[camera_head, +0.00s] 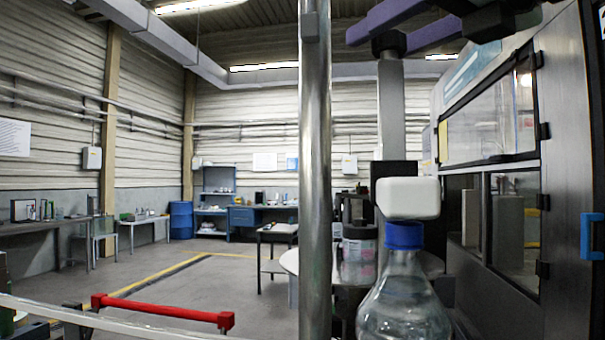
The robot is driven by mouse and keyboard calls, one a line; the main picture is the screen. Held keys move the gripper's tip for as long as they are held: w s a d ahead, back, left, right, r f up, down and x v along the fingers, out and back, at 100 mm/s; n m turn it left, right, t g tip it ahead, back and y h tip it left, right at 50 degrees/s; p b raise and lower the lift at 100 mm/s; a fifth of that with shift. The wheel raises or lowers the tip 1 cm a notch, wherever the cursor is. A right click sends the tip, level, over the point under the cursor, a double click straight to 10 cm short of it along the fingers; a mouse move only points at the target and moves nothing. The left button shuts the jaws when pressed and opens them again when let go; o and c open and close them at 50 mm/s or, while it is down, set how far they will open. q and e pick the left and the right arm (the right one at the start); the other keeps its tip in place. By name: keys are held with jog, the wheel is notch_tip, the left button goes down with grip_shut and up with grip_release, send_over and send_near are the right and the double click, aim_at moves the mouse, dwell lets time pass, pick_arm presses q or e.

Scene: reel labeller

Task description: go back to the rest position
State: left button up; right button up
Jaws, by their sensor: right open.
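My right gripper (492,20) is the dark shape at the top right edge of the head view, high in front of the machine's window. It is open, and I see nothing held in it. Its fingertips are partly cut off by the picture edge. My left gripper is not in view.
A clear bottle with a blue cap (403,236) stands close at the bottom right, below a white block (408,198). A steel post (315,170) rises in front. The machine cabinet (570,140) fills the right side. A red bar (160,311) is low left.

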jog(key=n+g+y+p, duration=0.1)
jog(key=n+y+p, duration=0.1)
jog(key=shift+r+g+y, duration=0.2)
jog(key=shift+g+y, duration=0.1)
jog(key=shift+g, duration=0.1)
jog(key=shift+f+n+g+y+p, duration=0.1)
jog(key=shift+n+g+y+p, duration=0.2)
jog(key=shift+y+p, duration=0.1)
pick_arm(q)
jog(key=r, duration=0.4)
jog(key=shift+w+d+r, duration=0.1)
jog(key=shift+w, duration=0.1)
pick_arm(e)
jog(key=shift+f, duration=0.1)
